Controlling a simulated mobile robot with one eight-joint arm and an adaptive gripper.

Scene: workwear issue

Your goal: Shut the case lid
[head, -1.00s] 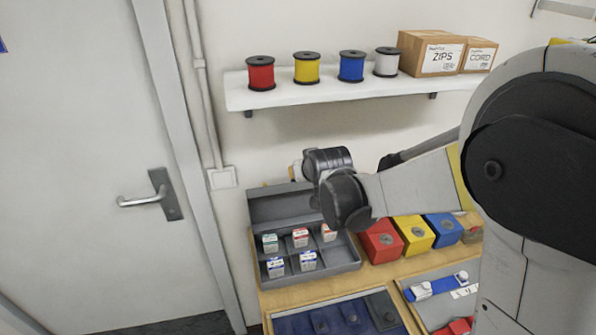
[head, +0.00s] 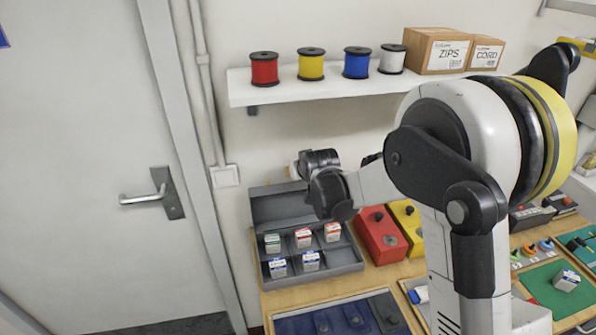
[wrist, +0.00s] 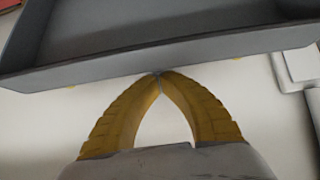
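The grey case (head: 345,266) stands on the bench with its lid (head: 273,208) raised open at the back, against the wall side. Small labelled boxes sit in its compartments. My gripper (head: 291,172) is above the lid's top edge, largely hidden behind my wrist in the head view. In the wrist view its yellow fingers (wrist: 160,76) are shut with the tips together and nothing between them. The tips are at the rim of the grey lid (wrist: 150,62); I cannot tell whether they touch it.
A shelf (head: 290,92) with spools and cartons is above. A red box (head: 380,240) and a yellow box (head: 405,225) stand right of the case. A blue-lined tray (head: 335,318) lies in front. A wall socket box (head: 225,176) and door (head: 90,150) are left.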

